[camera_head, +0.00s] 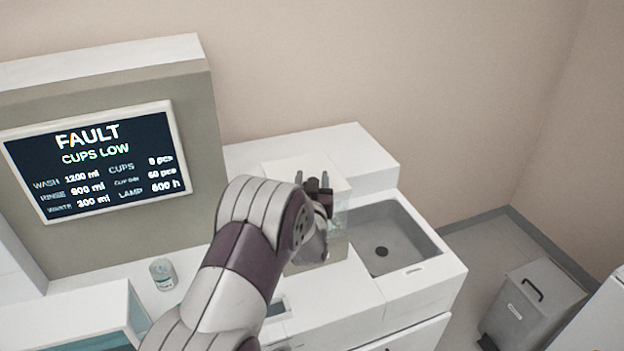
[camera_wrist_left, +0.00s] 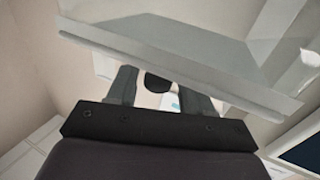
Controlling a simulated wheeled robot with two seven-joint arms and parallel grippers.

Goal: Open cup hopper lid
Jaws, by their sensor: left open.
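The cup hopper is a clear-sided box (camera_head: 337,222) on the counter beside the sink, with a pale flat lid (camera_head: 282,170) on top. The lid looks shut in the head view. My left gripper (camera_head: 312,179) is open and empty, its two fingers apart over or close to the lid; my arm hides much of the box. In the left wrist view a pale slab (camera_wrist_left: 175,50), which looks like the lid, crosses in front of the left gripper (camera_wrist_left: 160,88) and hides its fingertips. I cannot tell whether they touch it. My right gripper is not in view.
A screen (camera_head: 95,160) at left reads FAULT, CUPS LOW. A grey sink (camera_head: 390,245) lies right of the hopper. A small clear jar (camera_head: 162,274) stands on the counter at left. A grey bin (camera_head: 530,308) is on the floor at right. A wall stands behind.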

